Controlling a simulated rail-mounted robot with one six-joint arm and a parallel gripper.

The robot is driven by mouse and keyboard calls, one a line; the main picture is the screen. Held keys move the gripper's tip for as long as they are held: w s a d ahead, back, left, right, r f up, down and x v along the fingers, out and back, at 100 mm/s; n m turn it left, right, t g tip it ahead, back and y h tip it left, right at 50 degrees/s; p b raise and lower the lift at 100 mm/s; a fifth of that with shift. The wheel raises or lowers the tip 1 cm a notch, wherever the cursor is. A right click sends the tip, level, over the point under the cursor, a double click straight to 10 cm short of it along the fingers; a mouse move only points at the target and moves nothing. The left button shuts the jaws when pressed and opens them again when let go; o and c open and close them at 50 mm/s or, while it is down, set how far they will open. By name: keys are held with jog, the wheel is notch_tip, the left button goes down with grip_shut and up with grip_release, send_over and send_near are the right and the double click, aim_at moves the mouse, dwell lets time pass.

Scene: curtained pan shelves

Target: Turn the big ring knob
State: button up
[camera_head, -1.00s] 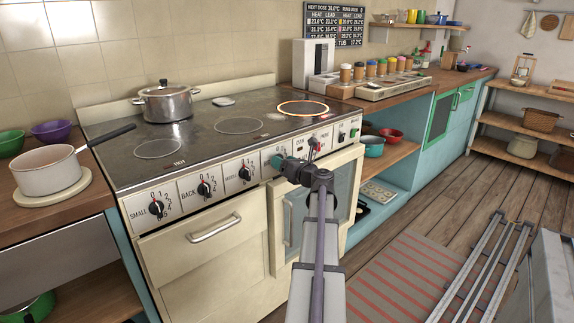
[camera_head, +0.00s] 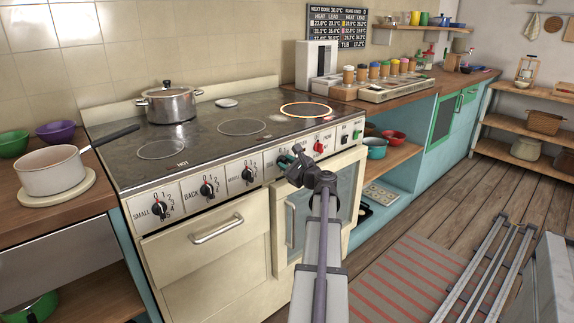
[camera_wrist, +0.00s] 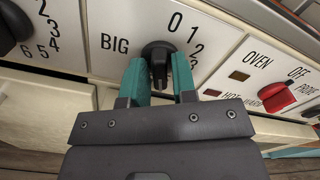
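The big ring knob (camera_wrist: 158,50) is black, on the white panel marked BIG with 0, 1 and 2 around it. In the wrist view my gripper (camera_wrist: 160,72) has its two teal fingers apart, one on each side of the knob's grip. Whether either finger touches the knob is unclear. In the head view my gripper (camera_head: 293,157) is at the stove (camera_head: 205,225) front and hides most of this knob. The ring (camera_head: 306,109) at the right of the hob glows orange.
A red oven knob (camera_wrist: 279,97) sits right of the big knob, and another black knob (camera_wrist: 10,27) sits left. A steel pot (camera_head: 168,106) stands on the hob. A white saucepan (camera_head: 52,171) stands on the left counter. An oven handle (camera_head: 216,229) sticks out below.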

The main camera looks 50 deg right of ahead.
jog(key=o, duration=0.3)
jog(key=shift+o, duration=0.2)
jog(key=shift+v, duration=0.95)
jog(key=v, duration=0.6)
jog(key=shift+o, duration=0.2)
